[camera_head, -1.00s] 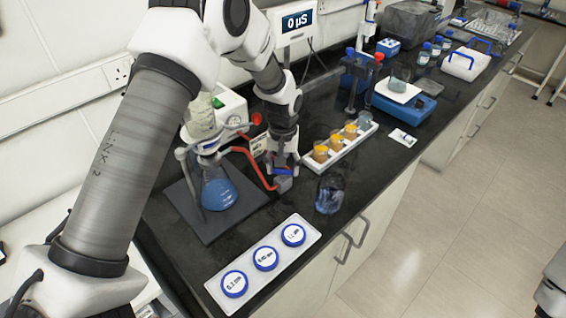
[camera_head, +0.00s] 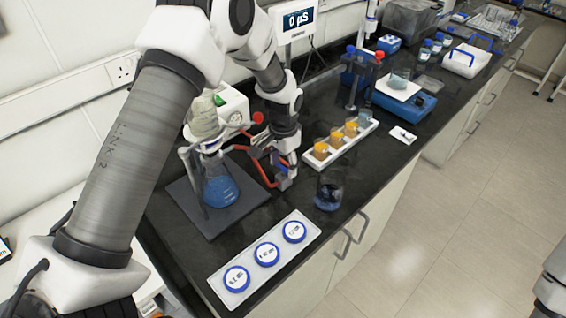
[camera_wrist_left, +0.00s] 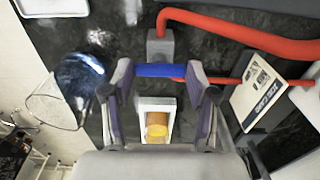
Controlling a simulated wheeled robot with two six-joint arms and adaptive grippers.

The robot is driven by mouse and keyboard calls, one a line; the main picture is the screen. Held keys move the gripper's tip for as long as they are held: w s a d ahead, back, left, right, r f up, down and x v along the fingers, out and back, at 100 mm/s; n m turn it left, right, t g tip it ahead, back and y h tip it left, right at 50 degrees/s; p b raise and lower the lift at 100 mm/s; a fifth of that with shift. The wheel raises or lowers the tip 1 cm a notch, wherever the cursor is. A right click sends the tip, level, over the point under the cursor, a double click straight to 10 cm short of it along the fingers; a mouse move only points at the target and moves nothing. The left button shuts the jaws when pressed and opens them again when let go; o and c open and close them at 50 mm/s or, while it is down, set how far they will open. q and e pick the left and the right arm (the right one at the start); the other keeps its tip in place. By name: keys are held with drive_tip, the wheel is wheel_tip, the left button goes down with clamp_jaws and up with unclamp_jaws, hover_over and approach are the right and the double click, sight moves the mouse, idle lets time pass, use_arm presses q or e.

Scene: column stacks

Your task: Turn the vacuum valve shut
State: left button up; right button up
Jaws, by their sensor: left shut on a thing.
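The vacuum valve (camera_wrist_left: 160,46) is a small grey block with a red hose joined to it. It has a blue bar handle (camera_wrist_left: 158,70). In the left wrist view the two fingers of my left gripper (camera_wrist_left: 161,84) sit at either end of this handle, shut on it. In the head view my left gripper (camera_head: 280,168) is low over the bench, right of the flask, and largely hides the valve and handle. A card with printed letters (camera_wrist_left: 262,92) stands right of the valve in the wrist view. My right gripper is out of the frames.
A flask with blue liquid (camera_head: 219,191) stands left of the gripper on a dark mat (camera_head: 190,207). A beaker (camera_head: 329,192) stands to the right. A white rack (camera_head: 342,146) holds orange vials. A white tray with blue-ringed discs (camera_head: 257,278) lies in front. Red hose (camera_wrist_left: 235,35) runs close by.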

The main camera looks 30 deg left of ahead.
sight(284, 168)
use_arm(q)
drive_tip(key=shift+f, duration=0.1)
idle(0.3)
drive_tip(key=o, duration=1.2)
drive_tip(key=shift+c, duration=0.2)
drive_tip(key=shift+w+d, duration=0.1)
drive_tip(key=shift+w, duration=0.05)
wheel_tip(284, 168, up, 12)
